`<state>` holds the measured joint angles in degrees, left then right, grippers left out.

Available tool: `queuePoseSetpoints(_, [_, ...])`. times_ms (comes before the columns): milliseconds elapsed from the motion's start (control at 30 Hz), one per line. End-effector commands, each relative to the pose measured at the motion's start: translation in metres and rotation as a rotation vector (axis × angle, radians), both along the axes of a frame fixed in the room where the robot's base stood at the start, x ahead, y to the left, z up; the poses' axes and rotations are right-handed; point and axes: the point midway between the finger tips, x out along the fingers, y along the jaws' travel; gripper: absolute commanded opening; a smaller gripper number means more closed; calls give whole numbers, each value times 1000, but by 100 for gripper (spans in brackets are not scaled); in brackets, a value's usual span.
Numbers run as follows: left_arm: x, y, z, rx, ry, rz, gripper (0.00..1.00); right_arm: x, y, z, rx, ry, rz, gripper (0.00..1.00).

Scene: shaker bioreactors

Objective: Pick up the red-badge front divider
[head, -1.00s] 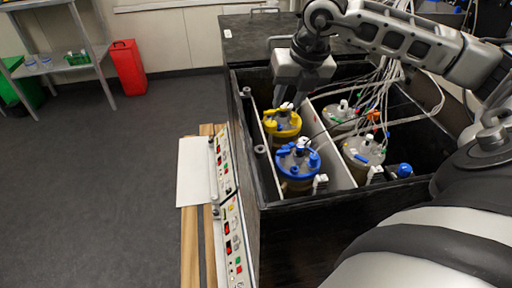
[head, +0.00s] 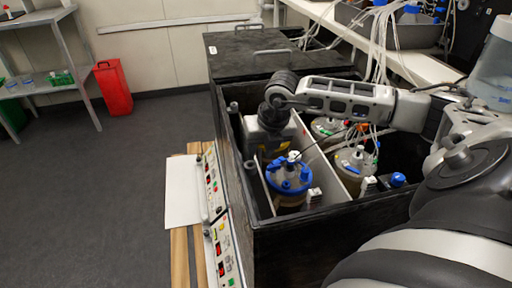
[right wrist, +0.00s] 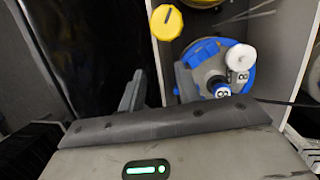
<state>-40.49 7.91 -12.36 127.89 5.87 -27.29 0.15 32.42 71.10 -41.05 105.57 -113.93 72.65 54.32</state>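Two pale dividers stand upright in the black shaker box: one (head: 267,190) left of the blue-lidded vessel, the other (head: 341,174) to its right. I see no red badge on either, so I cannot tell by badge which is the red-badge front divider. My right gripper (head: 268,152) points down into the box at the left divider; its fingertips are hidden in the head view. In the right wrist view, its open fingers (right wrist: 158,88) lie either side of that divider's thin top edge (right wrist: 156,60). Contact is not clear. My left gripper is not in view.
The blue-lidded vessel (head: 289,182) stands close right of the left divider, beside the right finger. A yellow cap (right wrist: 166,22) shows ahead in the right wrist view. Other vessels (head: 356,162) and tubes crowd the right side. The black box wall (head: 300,226) borders the near side.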

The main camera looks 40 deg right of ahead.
Motion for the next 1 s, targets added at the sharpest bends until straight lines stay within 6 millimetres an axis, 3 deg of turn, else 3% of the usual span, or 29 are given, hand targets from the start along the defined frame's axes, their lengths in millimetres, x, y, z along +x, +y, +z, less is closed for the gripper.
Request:
queuePoseSetpoints(200, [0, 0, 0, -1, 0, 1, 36, 8, 2, -31, 3, 1, 1, 33])
queuePoseSetpoints(500, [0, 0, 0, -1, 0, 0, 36, 10, 1, -37, 0, 1, 1, 33])
queuePoseSetpoints(633, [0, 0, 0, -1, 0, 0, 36, 10, 1, -36, 0, 1, 1, 0])
queuePoseSetpoints(1000, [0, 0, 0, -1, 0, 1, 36, 11, 1, -35, 0, -1, 2, 0])
